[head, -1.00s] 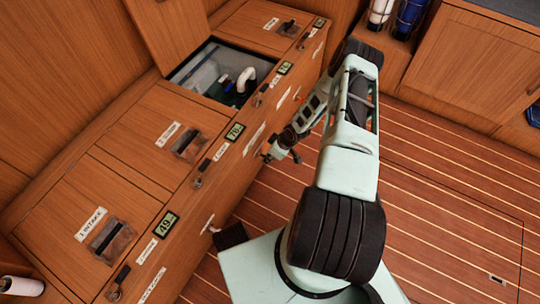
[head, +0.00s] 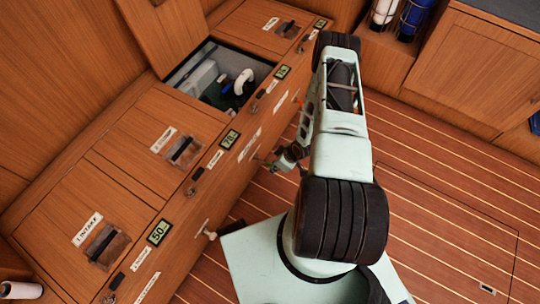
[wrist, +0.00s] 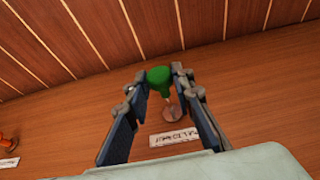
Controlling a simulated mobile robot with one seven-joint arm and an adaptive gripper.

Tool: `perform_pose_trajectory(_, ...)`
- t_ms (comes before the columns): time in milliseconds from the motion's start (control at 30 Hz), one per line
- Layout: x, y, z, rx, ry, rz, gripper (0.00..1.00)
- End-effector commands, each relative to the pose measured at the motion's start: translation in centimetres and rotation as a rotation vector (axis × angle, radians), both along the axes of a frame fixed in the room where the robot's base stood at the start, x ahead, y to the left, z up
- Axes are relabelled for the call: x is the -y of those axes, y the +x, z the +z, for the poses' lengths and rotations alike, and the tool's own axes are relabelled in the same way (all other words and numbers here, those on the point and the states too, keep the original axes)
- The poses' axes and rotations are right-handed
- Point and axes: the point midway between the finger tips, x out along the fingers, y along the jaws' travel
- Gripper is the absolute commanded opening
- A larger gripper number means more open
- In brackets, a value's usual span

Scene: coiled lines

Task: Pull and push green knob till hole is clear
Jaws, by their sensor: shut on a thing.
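The green knob (wrist: 160,80) is between the fingertips of my gripper (wrist: 159,84) in the wrist view, and the fingers are shut on it. A short metal stem runs from the knob to a round metal plate (wrist: 173,113) on the wooden front. A white label (wrist: 174,138) is beside the plate; I cannot read it surely. In the head view my gripper (head: 274,163) is against the front of the wooden locker bench (head: 185,235), mostly hidden by my arm, and the knob cannot be made out there. I cannot identify the hole the task names in either view.
An open compartment (head: 190,74) in the bench top holds a white curved pipe (head: 243,80). Small displays, including one reading 50 (head: 159,232), line the bench edge. An orange knob (wrist: 5,141) is at the wrist view's left. Striped floor right is clear.

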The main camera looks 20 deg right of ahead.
Motion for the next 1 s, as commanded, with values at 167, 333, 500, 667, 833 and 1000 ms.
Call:
perform_pose_trajectory(167, 0.2, -1.3, -0.2, -0.01, -0.002, -0.001, 0.0)
perform_pose_trajectory(333, 0.3, -1.2, -0.2, -0.009, -0.001, -0.001, 0.0)
perform_pose_trajectory(500, 0.2, -1.2, -0.2, -0.008, -0.001, -0.002, 0.33)
perform_pose_trajectory(667, 0.3, -1.0, -0.1, -0.005, -0.002, -0.001, 0.39)
perform_pose_trajectory(833, 0.3, -0.9, 0.0, -0.003, -0.001, -0.002, 0.39)
perform_pose_trajectory(1000, 0.6, -1.1, 1.0, -0.002, -0.003, -0.003, 0.39)
